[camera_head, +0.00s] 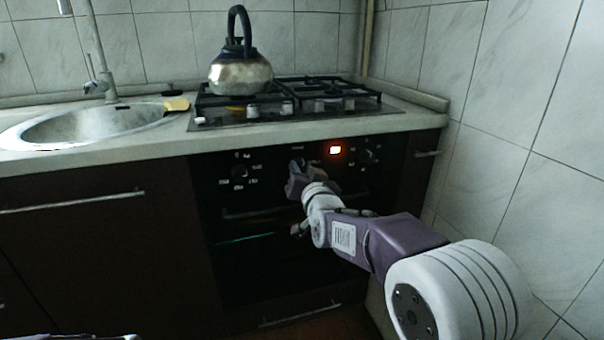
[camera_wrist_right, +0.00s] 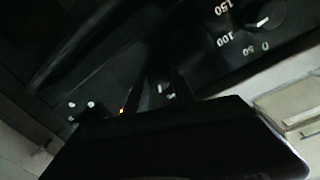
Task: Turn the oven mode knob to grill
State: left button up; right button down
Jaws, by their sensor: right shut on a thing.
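The black oven front (camera_head: 268,270) stands under the counter, with its control panel along the top. My right gripper (camera_head: 296,176) is at the middle of this panel, shut on the oven mode knob, which the fingers mostly hide. In the right wrist view my gripper (camera_wrist_right: 163,88) is dark, with small white marks beside its fingers. Which mode the knob points to cannot be read. A dial numbered 0 to 150 (camera_wrist_right: 264,18) shows at the upper right of that view. My left gripper is not in view; only a sliver of my left arm shows at the bottom left.
A lit orange display (camera_head: 335,150) and another knob (camera_head: 368,157) are right of my gripper; one more knob (camera_head: 239,172) is left. The oven door handle (camera_head: 255,212) runs below. A kettle (camera_head: 240,75) stands on the hob (camera_head: 225,122). A tiled wall (camera_head: 510,130) bounds the right.

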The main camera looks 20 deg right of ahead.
jog(key=m+b, duration=0.3)
jog(key=m, duration=0.3)
jog(key=shift+d+f+m+y, duration=0.1)
jog(key=shift+f+m+y, duration=0.05)
jog(key=shift+m+y, duration=0.2)
jog(key=shift+m, duration=1.15)
jog(key=shift+m+g+y, duration=0.25)
jog(key=shift+m+g, duration=0.05)
jog(key=shift+m, duration=0.7)
jog(key=c, duration=1.1)
grip_release()
jog(key=shift+o, duration=0.2)
jog(key=shift+p, duration=0.3)
jog(key=shift+s, duration=0.1)
